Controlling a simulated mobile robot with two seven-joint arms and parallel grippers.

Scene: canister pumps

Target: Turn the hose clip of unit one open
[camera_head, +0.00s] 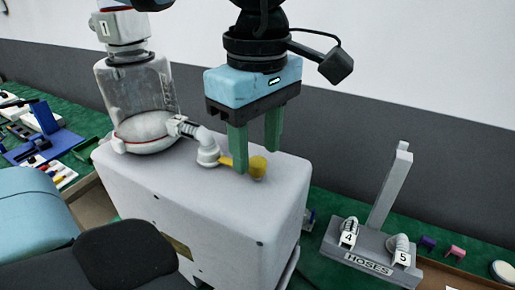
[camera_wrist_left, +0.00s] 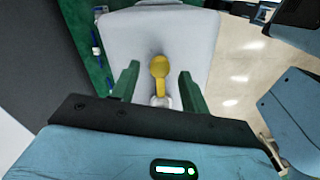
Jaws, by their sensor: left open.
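Unit one is a pale box (camera_head: 205,200) with a clear canister (camera_head: 140,90) and a "1" label on top. A white hose elbow (camera_head: 206,146) runs from the canister to the box top. The yellow hose clip (camera_head: 257,167) has a thin arm and a round end, and lies beside the elbow. My left gripper (camera_head: 257,158) is open above the box top, its green fingers pointing down around the clip. In the left wrist view the yellow clip (camera_wrist_left: 159,67) shows between the open fingers, seemingly not gripped.
A grey hose stand (camera_head: 370,256) marked "HOSES", with hoses 4 and 5, stands at the right. Small purple and pink pieces (camera_head: 455,252) lie beyond it. Blue racks (camera_head: 43,135) and small parts lie on the green surface at the left. A wall stands behind.

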